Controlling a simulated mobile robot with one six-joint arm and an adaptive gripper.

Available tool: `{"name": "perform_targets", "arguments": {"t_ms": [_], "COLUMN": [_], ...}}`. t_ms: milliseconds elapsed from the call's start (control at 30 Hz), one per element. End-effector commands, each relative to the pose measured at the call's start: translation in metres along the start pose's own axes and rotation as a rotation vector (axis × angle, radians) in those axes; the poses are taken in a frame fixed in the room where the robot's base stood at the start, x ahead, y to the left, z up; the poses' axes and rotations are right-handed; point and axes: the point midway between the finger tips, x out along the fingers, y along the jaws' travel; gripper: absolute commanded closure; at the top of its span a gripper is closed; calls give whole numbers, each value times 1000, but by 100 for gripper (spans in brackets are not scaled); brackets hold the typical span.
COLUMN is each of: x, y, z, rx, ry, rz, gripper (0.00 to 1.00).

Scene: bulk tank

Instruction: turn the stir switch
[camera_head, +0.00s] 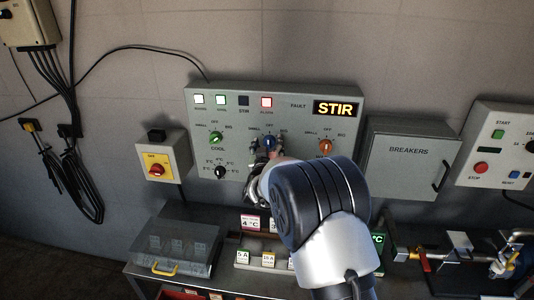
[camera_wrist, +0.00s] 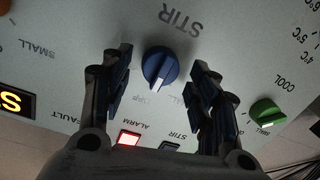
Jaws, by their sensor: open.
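The stir switch is a blue rotary knob (camera_wrist: 159,68) on the grey control panel, with "STIR" printed beside it. In the wrist view the panel appears upside down, and the knob's white pointer line points toward the "OFF" mark. My gripper (camera_wrist: 158,75) is open, with one finger on each side of the knob in the picture. Gaps show between both fingers and the knob; how deep they reach is unclear. In the head view the blue knob (camera_head: 269,142) shows just above my gripper, and my arm hides the panel's lower middle.
A green COOL knob (camera_head: 216,137), a black temperature knob (camera_head: 220,172) and an orange knob (camera_head: 325,146) share the panel. The red ALARM lamp (camera_head: 266,102) is lit, and a display (camera_head: 335,109) reads "STIR".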

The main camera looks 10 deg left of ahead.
Motion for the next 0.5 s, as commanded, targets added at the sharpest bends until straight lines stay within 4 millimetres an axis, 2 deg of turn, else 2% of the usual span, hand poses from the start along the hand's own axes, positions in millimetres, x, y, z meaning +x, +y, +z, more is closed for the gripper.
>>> {"name": "perform_targets", "arguments": {"t_ms": [500], "x": [-96], "y": [0], "z": [-1], "rx": [0], "ry": [1], "rz": [-2], "gripper": [45]}}
